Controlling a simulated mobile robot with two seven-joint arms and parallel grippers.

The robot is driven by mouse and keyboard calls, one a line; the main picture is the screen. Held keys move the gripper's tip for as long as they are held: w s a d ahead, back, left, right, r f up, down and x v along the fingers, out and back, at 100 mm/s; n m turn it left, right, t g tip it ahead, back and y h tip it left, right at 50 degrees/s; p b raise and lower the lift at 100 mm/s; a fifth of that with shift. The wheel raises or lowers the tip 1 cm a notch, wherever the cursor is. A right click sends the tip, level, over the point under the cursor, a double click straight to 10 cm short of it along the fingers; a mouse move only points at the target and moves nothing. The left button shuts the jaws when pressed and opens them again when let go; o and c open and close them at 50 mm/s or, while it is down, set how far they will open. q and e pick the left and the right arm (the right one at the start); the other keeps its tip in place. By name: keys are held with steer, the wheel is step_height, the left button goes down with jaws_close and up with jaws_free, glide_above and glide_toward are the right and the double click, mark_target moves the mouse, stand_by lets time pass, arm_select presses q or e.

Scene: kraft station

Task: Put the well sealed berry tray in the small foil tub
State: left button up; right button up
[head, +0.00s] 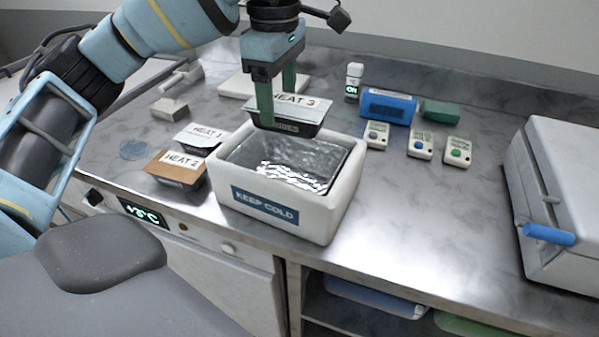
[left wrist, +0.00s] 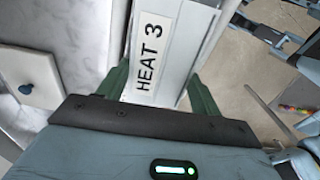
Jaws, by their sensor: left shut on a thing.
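My left gripper (head: 278,100) is shut on a dark tray with a white lid marked HEAT 3 (head: 300,106). It holds the tray above the back edge of a white box marked KEEP COLD (head: 342,200), whose inside is lined with shiny foil. The inside that I can see is empty. In the left wrist view my green fingers (left wrist: 160,90) grip both sides of the lidded tray (left wrist: 172,40). Small lettering on the tray's front is too small to read surely. A HEAT 1 tray (head: 200,136) and a brown-lidded HEAT 2 tray (head: 176,167) stand left of the box. My right gripper is not visible.
Behind and right of the box are a blue block (head: 388,106), a green block (head: 440,111), several small white devices (head: 421,145) and a white bottle (head: 353,82). A large grey-white case with a blue handle (head: 548,235) stands far right. The counter between is clear.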

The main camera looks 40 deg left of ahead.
mark_target(278, 123)
arm_select(q)
steer(key=shift+s, duration=0.25)
step_height(278, 123, down, 4)
steer(key=shift+f+b, duration=0.25)
steer(key=shift+b, duration=0.1)
steer(key=shift+f, duration=0.2)
step_height(278, 123, down, 4)
steer(key=shift+f, duration=0.45)
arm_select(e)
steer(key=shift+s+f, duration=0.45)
arm_select(q)
steer(key=shift+f, duration=0.4)
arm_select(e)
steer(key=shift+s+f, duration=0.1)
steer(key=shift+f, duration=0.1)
arm_select(q)
steer(key=shift+f, duration=0.25)
